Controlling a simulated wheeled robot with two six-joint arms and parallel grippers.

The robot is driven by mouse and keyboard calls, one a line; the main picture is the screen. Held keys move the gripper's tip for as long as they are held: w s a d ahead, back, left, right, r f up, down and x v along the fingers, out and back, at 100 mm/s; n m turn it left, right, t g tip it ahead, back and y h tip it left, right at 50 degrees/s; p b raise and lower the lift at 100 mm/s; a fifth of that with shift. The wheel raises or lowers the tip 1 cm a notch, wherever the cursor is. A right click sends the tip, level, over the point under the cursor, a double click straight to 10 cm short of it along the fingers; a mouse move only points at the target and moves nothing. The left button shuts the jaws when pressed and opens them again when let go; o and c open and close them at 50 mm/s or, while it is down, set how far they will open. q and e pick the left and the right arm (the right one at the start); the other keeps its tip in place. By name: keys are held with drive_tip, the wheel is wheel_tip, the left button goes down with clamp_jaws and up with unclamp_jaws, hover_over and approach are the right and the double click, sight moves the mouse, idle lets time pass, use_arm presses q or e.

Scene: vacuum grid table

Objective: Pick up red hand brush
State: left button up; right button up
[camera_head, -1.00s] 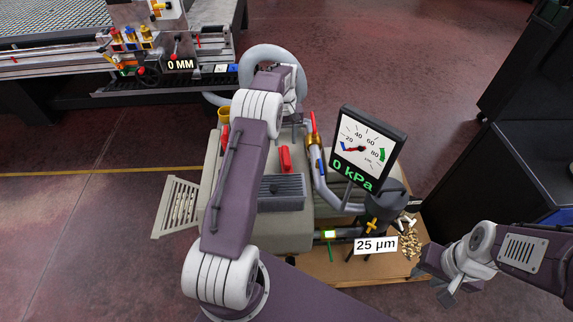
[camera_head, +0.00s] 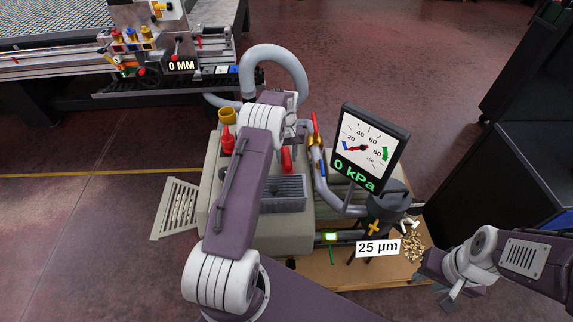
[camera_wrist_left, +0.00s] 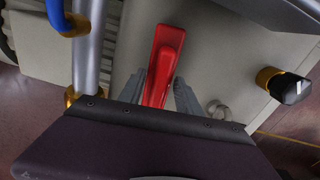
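A red handle-shaped object (camera_head: 286,158), which looks like the hand brush, lies on the grey machine housing. In the left wrist view it is a long red piece (camera_wrist_left: 165,58) with a rounded end; no bristles show. My left gripper (camera_wrist_left: 160,92) is open, with one finger on each side of it; I cannot tell whether they touch it. In the head view the left gripper (camera_head: 296,130) is above the housing, mostly hidden by its wrist. My right gripper (camera_head: 437,287) is at the lower right, apart from the housing, and appears open and empty.
A metal pipe with brass and blue parts (camera_head: 317,155) and a gauge (camera_head: 369,146) stand to the right. A brass-based black knob (camera_wrist_left: 290,88) is close by. A grey hose (camera_head: 285,60) arches behind.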

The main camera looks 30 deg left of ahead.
use_arm(q)
clamp_jaws()
drive_tip(key=shift+r, duration=0.1)
wheel_tip(320, 180, up, 10)
drive_tip(key=shift+f+p, duration=0.1)
drive_tip(key=shift+p, duration=0.75)
